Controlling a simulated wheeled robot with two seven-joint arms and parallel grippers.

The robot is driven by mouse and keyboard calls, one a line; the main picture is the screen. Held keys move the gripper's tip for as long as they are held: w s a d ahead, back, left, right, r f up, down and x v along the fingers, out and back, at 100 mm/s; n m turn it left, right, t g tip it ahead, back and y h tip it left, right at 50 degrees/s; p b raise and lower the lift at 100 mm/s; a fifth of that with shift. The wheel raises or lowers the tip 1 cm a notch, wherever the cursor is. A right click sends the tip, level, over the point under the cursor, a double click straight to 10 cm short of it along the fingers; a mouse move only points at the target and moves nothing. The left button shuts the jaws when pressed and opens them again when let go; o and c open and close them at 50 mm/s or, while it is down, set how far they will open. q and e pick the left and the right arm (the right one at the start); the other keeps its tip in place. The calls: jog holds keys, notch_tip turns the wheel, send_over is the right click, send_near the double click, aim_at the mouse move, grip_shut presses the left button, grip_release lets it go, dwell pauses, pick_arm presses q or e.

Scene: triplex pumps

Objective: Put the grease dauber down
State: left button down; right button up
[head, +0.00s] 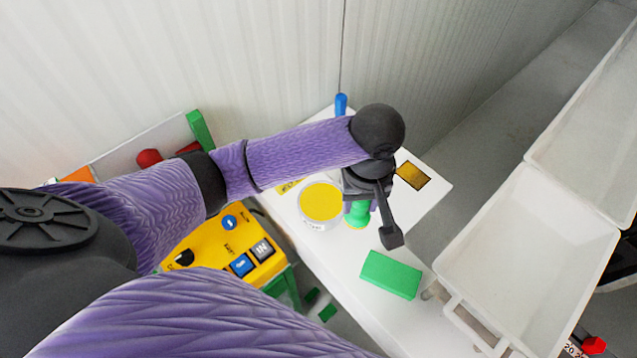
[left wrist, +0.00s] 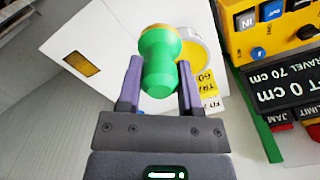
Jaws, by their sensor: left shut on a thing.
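The grease dauber (head: 357,214) has a green handle, and my left gripper (head: 358,202) is shut on it above the white bench top (head: 345,262). In the left wrist view, the green handle of the dauber (left wrist: 159,72) sits between the two fingers, with a yellow-orange part at its far end. A white pot with a yellow top (head: 321,203) stands just left of the gripper; its yellow rim (left wrist: 200,52) shows partly behind the dauber. Whether the dauber touches the bench cannot be told. My right gripper is not in view.
A green block (head: 391,275) lies on the bench nearer me. A gold square (head: 413,176) lies right of the gripper, and a blue upright piece (head: 341,105) is at the back. A yellow control box (head: 225,250) is at left. White bins (head: 530,260) stand at right.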

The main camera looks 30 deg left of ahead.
pick_arm(q)
notch_tip(320, 180, down, 10)
jog(key=shift+r+b, duration=0.1)
jog(key=shift+b, duration=0.95)
jog(key=shift+c, duration=1.3)
grip_release()
notch_tip(320, 180, up, 12)
jog(key=p, duration=0.2)
jog(key=shift+p, duration=0.4)
jog(key=shift+s+d, duration=0.1)
